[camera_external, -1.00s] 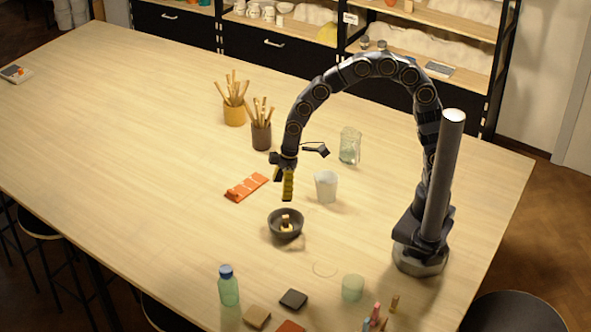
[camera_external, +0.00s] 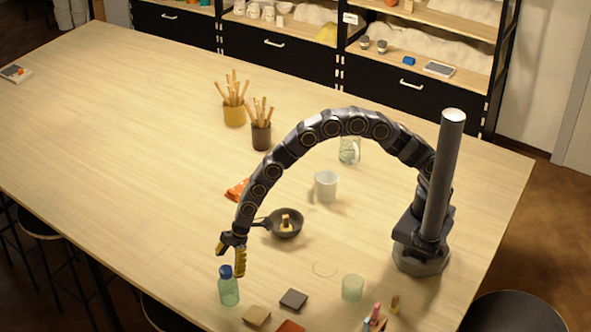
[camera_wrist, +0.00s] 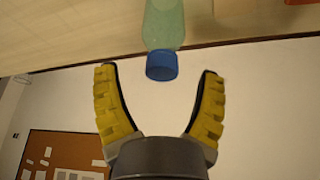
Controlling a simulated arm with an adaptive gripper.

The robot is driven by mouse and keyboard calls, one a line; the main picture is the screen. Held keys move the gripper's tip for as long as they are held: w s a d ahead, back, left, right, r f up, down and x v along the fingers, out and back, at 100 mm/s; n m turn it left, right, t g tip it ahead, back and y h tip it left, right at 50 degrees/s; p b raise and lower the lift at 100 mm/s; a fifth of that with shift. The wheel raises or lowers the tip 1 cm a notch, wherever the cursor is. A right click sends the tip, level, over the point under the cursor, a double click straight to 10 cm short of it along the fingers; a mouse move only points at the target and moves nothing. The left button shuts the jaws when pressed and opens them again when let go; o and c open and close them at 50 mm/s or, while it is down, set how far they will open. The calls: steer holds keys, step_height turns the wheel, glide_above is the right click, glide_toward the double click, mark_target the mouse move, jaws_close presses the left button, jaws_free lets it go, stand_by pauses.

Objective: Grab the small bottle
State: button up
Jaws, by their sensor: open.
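The small bottle (camera_external: 229,290) is pale green and see-through with a blue cap, and stands upright near the table's front edge. My gripper (camera_external: 231,258) is open and empty, close above the bottle by its cap. In the wrist view the bottle (camera_wrist: 164,25) shows with its blue cap pointing toward my gripper (camera_wrist: 159,85). The cap lies ahead of and between the two spread yellow fingers, and I see no contact.
Small tiles (camera_external: 293,299) lie right of the bottle. A white cup (camera_external: 326,187) and a green cup (camera_external: 352,288) stand farther right. The table's left half is mostly clear.

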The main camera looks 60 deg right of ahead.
mark_target(228, 268)
steer(key=x, duration=0.3)
steer(key=shift+s+a+f, duration=0.1)
steer(key=shift+a+f, duration=0.05)
steer(key=shift+f, duration=0.05)
jaws_close()
steer(key=shift+r, duration=0.1)
